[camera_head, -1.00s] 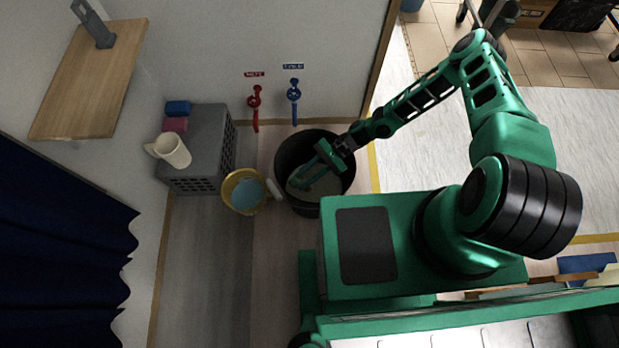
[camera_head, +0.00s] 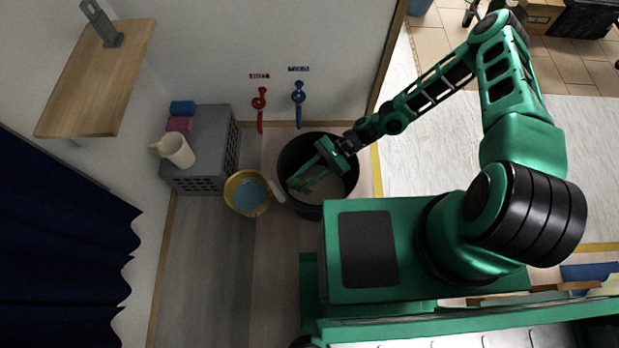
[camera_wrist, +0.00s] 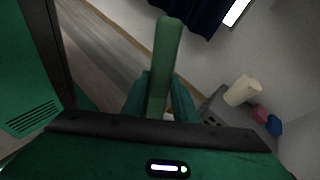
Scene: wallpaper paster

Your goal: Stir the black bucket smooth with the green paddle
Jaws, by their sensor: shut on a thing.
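The black bucket (camera_head: 284,163) stands on the floor near the wall, with a pale mass (camera_head: 330,186) inside it. My gripper (camera_head: 310,172) reaches down over the bucket from the right, its fingers within the rim. In the wrist view, my gripper (camera_wrist: 160,98) is shut on the green paddle (camera_wrist: 166,48), whose shaft sticks up between the fingers. The paddle's lower end cannot be told apart in the head view. How smooth the mass is cannot be told.
A yellow bucket (camera_head: 232,180) with blue contents stands just left of the black bucket. A grey crate (camera_head: 212,150) carries a cream jug (camera_head: 175,151), with pink and blue sponges. Red (camera_head: 260,108) and blue (camera_head: 298,103) taps are on the wall behind.

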